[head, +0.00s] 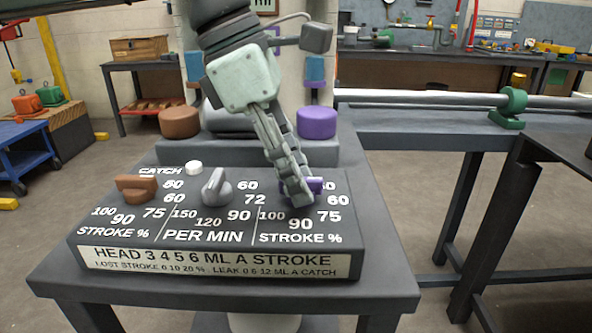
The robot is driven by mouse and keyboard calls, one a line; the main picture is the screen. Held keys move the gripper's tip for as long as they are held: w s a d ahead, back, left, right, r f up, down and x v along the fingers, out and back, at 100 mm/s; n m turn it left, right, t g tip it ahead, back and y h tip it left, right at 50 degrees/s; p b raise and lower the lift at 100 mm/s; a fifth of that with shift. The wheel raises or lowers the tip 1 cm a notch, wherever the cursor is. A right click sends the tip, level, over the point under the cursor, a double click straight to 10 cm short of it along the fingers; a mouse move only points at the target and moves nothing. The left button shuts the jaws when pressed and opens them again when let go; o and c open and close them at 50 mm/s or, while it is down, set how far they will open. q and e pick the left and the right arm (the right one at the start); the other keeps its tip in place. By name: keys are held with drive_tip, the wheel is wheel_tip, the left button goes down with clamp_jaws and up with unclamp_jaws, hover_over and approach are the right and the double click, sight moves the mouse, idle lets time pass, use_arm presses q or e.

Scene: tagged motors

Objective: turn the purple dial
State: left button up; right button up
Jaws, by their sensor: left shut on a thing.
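The purple dial (315,186) sits at the right of the sloped dark control panel (222,262), above a "STROKE %" scale reading 60, 75, 90 and 100. My left gripper (298,190) reaches down from above and is shut on the purple dial. Its fingers cover most of the dial, so the pointer's setting cannot be read. A grey dial (217,188) stands in the middle over the "PER MIN" scale. A brown dial (137,188) stands at the left over another "STROKE %" scale. My right gripper is not in view.
A white button (194,168) sits near "CATCH". Behind the panel stand a brown cylinder (180,122) and a purple cylinder (317,122). A bench (400,127) with a long pipe and green clamp (510,105) extends right. A blue cart (20,150) stands far left.

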use_arm(q)
drive_tip(key=m+g, duration=0.1)
drive_tip(key=m, duration=0.2)
drive_tip(key=shift+w+m+g+p, duration=0.15)
drive_tip(key=shift+m+g+p, duration=0.15)
drive_tip(key=shift+p, duration=0.1)
drive_tip(key=shift+m+g+y, duration=0.3)
drive_tip(key=shift+m+g, duration=0.1)
drive_tip(key=shift+m, duration=0.8)
drive_tip(key=shift+w+d+m+g+y+p, duration=0.1)
drive_tip(key=shift+m+g+y+p, duration=0.2)
drive_tip(key=shift+m, duration=0.7)
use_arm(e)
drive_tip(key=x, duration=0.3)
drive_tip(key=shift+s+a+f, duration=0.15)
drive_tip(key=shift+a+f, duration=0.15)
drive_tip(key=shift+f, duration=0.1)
use_arm(q)
drive_tip(key=shift+m, duration=0.4)
drive_tip(key=o, duration=1.2)
drive_tip(key=shift+c, duration=0.2)
